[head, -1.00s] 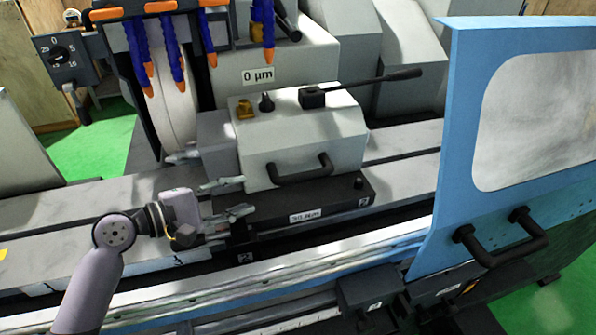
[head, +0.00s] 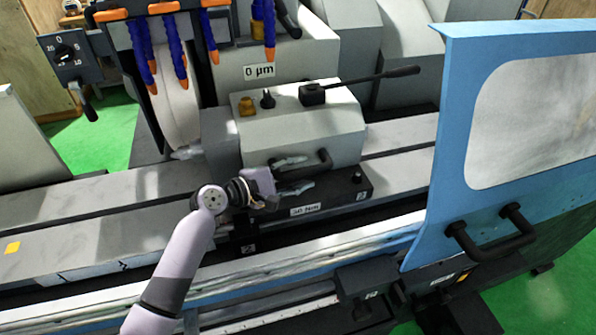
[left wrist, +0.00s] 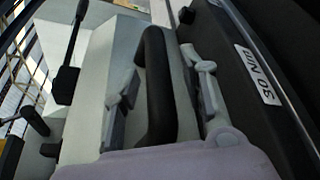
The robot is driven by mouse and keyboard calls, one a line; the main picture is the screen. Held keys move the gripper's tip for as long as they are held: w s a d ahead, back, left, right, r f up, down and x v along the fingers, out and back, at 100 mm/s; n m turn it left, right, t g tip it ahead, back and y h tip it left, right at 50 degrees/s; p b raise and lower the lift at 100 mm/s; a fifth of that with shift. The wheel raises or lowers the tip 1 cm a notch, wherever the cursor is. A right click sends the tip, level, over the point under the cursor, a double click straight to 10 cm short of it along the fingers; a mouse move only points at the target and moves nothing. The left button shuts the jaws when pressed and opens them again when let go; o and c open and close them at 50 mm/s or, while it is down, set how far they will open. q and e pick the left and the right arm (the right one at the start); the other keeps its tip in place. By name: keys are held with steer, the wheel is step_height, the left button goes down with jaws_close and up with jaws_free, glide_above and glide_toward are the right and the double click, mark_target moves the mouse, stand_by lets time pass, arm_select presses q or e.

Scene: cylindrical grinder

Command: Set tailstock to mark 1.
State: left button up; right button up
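The tailstock (head: 300,135) is a pale grey block on a black base (head: 340,195) labelled "30 Nm", standing on the machine bed. A black bar handle (head: 325,161) is on its front face, and a black lever (head: 370,79) is on top. A small plate marked "2" (head: 249,248) is below the base's left end. A mark like "1" (head: 60,277) is farther left on the bed's front. My left gripper (head: 293,174) is open at the handle. In the left wrist view its fingers lie on either side of the handle (left wrist: 157,85), with gaps visible. My right gripper is out of view.
A blue door (head: 450,130) with a window and black handle stands at the right. The grinding wheel (head: 178,115) and blue hoses with orange nozzles (head: 208,40) are at the upper left. The bed (head: 90,215) left of the tailstock is clear.

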arm_select(q)
jaws_close()
stand_by(0.5)
stand_by(0.3)
